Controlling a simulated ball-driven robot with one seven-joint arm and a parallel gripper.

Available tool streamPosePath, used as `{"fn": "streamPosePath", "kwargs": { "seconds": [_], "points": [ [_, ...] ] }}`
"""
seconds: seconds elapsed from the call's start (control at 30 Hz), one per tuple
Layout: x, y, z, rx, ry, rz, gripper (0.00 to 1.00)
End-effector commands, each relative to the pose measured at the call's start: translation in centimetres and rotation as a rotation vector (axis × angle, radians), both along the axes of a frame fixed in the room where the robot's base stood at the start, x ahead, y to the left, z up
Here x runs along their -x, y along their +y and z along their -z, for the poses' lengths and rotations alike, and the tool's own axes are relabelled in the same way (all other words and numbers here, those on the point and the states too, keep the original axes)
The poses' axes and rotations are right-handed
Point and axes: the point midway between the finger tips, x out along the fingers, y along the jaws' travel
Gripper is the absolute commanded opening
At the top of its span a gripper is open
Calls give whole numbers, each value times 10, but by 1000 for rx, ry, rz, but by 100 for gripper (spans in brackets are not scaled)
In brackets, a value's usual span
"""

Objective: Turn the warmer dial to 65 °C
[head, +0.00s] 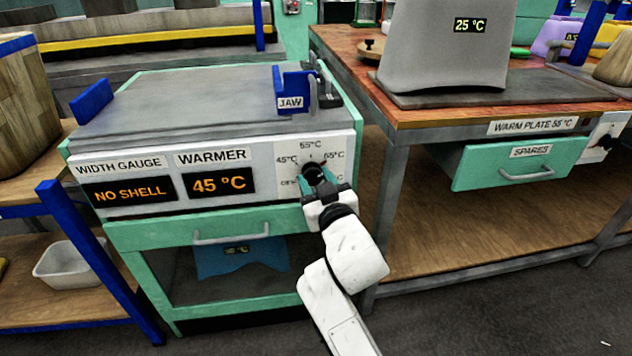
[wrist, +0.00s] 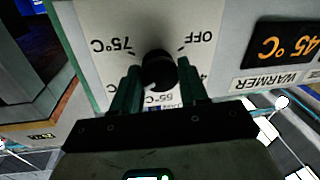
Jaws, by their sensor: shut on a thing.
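The warmer dial (head: 311,170) is a black round knob on the white front panel, below the 55 °C mark. In the wrist view the dial (wrist: 158,67) appears upside down, with 75 °C and OFF on either side of it. A small pale mark shows at its lower edge there; its exact setting is hard to read. The orange warmer display (head: 221,183) reads 45 °C; it also shows in the wrist view (wrist: 288,45). My gripper (head: 317,183) is shut on the dial, one green finger on each side. The fingers (wrist: 158,72) hide the 65 °C label in the wrist view.
The width gauge display (head: 128,190) reads NO SHELL. A drawer handle (head: 231,236) is below the panel. A blue jaw (head: 294,90) stands on the gauge top. A wooden bench (head: 440,114) with a SPARES drawer (head: 515,163) is to the right.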

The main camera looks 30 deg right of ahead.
Motion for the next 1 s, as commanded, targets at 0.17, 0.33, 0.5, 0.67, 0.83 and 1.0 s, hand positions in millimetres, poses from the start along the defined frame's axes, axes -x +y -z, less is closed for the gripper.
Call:
{"fn": "streamPosePath", "kwargs": {
  "seconds": [0.17,0.33,0.5,0.67,0.83,1.0],
  "points": [
    [0,0,3,0,7,1,59],
    [0,0,2,0,4,1,69],
    [0,0,1,0,3,0,69],
    [10,2,1,1,3,-1,69],
    [38,8,1,2,6,0,69],
    [68,15,2,2,7,-1,69]
  ]
}}
